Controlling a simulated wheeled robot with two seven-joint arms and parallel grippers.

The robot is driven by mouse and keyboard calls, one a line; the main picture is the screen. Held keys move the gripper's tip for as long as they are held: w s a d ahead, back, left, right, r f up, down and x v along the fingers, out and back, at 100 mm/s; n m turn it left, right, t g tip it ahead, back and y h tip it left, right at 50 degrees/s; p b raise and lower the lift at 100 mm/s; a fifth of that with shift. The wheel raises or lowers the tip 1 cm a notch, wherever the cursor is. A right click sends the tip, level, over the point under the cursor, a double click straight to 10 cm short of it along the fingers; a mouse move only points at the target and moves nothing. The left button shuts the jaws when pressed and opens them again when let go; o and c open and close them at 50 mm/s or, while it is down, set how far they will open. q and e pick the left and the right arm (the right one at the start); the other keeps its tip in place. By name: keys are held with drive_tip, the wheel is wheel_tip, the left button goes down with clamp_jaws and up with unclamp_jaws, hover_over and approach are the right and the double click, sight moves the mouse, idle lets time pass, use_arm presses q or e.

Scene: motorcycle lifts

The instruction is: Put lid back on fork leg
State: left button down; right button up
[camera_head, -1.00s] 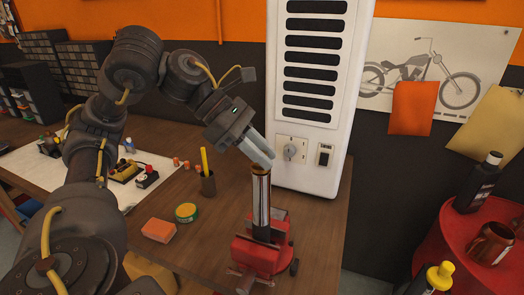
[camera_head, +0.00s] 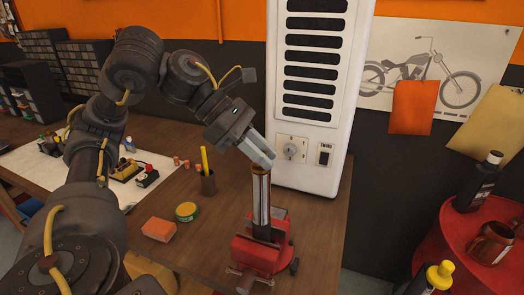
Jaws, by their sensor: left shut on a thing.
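The fork leg (camera_head: 261,205) is a shiny metal tube with a copper-brown rim, standing upright in a red vise (camera_head: 262,252) on the wooden workbench. My left gripper (camera_head: 262,158) is right at the tube's top end, its pale fingers pointing down and to the right. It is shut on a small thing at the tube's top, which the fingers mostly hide. I cannot make out the lid itself, or whether it touches the rim. My right gripper is not in view.
A white vented heater unit (camera_head: 318,90) stands close behind the fork leg. On the bench are an orange block (camera_head: 159,230), a green-yellow tin (camera_head: 186,211) and a pencil cup (camera_head: 208,182). A red drum (camera_head: 470,235) with bottles stands at right.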

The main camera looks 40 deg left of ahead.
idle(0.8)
use_arm(q)
drive_tip(key=c, duration=1.2)
unclamp_jaws()
drive_tip(key=shift+o, duration=0.5)
drive_tip(key=o, duration=0.4)
drive_tip(key=shift+r+p, duration=3.4)
drive_tip(key=shift+r, duration=0.1)
clamp_jaws()
